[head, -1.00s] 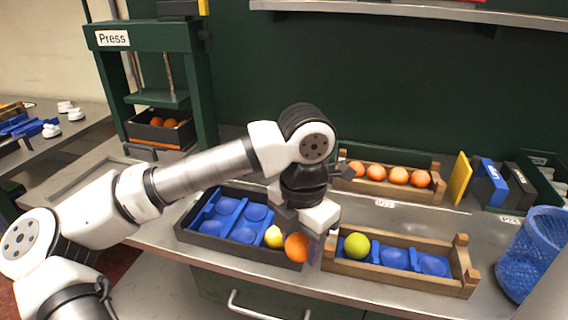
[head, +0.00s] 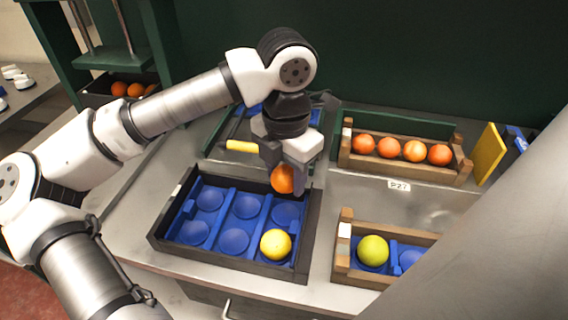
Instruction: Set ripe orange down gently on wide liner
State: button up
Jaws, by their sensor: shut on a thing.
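My gripper (head: 285,171) is shut on the ripe orange (head: 283,182). It holds the orange over the back right part of the black tray, near the back right cup; the gap beneath the orange cannot be judged. The wide blue liner (head: 227,219) lies in the black tray (head: 311,235) and has several round cups in two rows. A yellow fruit (head: 276,244) sits in its front right cup. The other cups in view look empty. The gripper fingers partly cover the orange.
A wooden crate (head: 343,270) to the right holds a yellow-green fruit (head: 373,250) on blue cups. A wooden crate behind (head: 400,168) holds several oranges. A yellow handle (head: 241,146) shows behind the tray. A grey shape blocks the lower right.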

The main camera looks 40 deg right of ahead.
jog(key=shift+s+f+b, duration=0.1)
jog(key=shift+f+b, duration=0.3)
jog(key=shift+f, duration=0.4)
jog(key=shift+f+b, duration=2.2)
jog(key=shift+f, duration=0.85)
jog(key=shift+f, duration=0.15)
jog(key=o, duration=1.1)
jog(key=shift+c, duration=0.2)
jog(key=shift+r+p, duration=1.95)
jog(key=shift+r, duration=2.15)
